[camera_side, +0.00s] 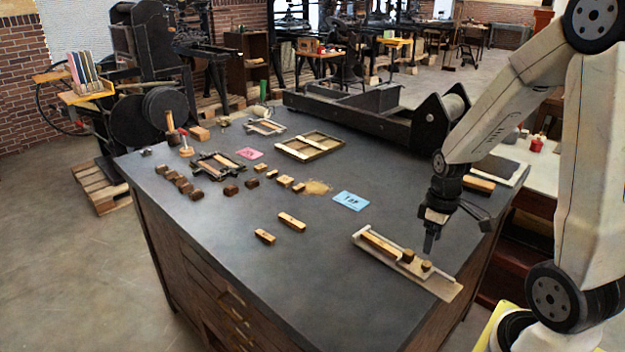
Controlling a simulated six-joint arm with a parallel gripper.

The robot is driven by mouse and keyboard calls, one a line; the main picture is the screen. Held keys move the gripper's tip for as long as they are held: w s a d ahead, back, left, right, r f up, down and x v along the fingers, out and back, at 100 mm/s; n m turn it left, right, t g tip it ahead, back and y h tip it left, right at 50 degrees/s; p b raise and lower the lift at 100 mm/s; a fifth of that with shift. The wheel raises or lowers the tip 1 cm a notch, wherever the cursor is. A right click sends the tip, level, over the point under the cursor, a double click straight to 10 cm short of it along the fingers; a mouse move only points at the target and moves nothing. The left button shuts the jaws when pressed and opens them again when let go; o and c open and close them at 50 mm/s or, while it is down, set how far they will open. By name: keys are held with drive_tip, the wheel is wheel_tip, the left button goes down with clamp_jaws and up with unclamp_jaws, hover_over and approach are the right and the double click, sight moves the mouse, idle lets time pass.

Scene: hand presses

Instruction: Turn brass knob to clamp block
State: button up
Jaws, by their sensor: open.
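A pale metal tray-like fixture (446,289) lies near the right front edge of the dark table. A long wooden block (379,245) lies along its left part. Two small brownish pieces sit on it, one just right of the block (408,256) and one farther right (426,266). The right one looks like the brass knob, but both are too small to be sure. My gripper (429,246) points down just above and behind these two pieces. It is open and appears empty. The gap between its fingers is hard to see from here.
A blue card (351,201) and two loose wooden blocks (292,221) lie left of the fixture. Several small blocks, a pink card (249,153) and a wooden frame (310,146) are farther back. A large dark press (345,112) borders the back. The table's front middle is clear.

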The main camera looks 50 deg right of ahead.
sight(427, 263)
drive_tip(key=shift+a+f, duration=0.1)
drive_tip(key=shift+f, duration=3.1)
clamp_jaws()
